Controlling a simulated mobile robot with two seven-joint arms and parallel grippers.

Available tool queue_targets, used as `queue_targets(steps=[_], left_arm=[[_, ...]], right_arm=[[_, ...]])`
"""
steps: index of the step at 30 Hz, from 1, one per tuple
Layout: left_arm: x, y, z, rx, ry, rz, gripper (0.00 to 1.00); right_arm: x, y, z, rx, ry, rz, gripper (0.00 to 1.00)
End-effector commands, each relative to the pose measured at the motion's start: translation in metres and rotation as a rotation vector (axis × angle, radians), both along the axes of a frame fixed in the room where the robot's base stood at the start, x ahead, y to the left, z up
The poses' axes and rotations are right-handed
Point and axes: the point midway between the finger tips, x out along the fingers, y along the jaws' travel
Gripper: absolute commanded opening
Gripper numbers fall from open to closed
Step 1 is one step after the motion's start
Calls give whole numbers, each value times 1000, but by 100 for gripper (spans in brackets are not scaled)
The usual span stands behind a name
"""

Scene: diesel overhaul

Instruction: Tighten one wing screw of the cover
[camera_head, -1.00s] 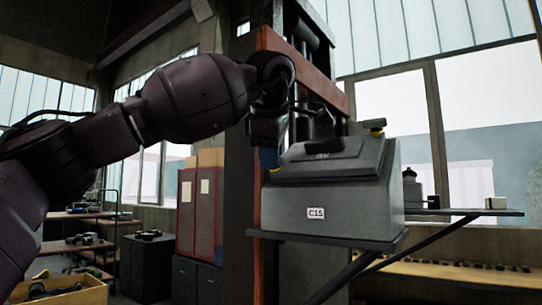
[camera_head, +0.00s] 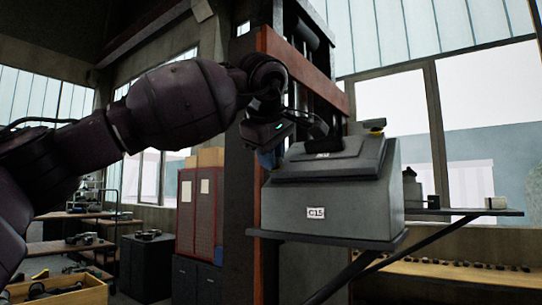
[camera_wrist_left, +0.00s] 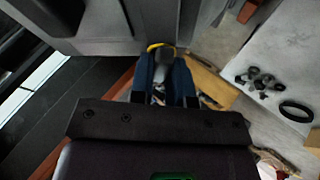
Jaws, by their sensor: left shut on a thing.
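The grey housing (camera_head: 335,205) labelled C15 stands on a bracket shelf, and its grey cover (camera_head: 330,165) with a dark handle lies on top. My left gripper (camera_head: 266,159) is at the housing's upper left edge. In the left wrist view, the blue fingers of my left gripper (camera_wrist_left: 164,84) are shut on another wing screw (camera_wrist_left: 161,47), with a yellow rim and grey middle, right beside the grey cover edge. The fingers partly hide this screw. My right gripper is not in view.
An orange and dark column (camera_head: 262,110) rises right behind the housing. The dark shelf (camera_head: 460,211) carries small parts on the right. Red cabinets (camera_head: 198,212) and a wooden box of parts (camera_head: 65,292) are at the left, lower down.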

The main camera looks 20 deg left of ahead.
Motion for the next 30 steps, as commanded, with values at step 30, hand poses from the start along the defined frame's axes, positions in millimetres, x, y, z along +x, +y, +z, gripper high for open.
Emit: queue_targets(steps=[30], left_arm=[[0, 1, 1, 353, -133, -503, 0]], right_arm=[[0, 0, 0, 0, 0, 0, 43]])
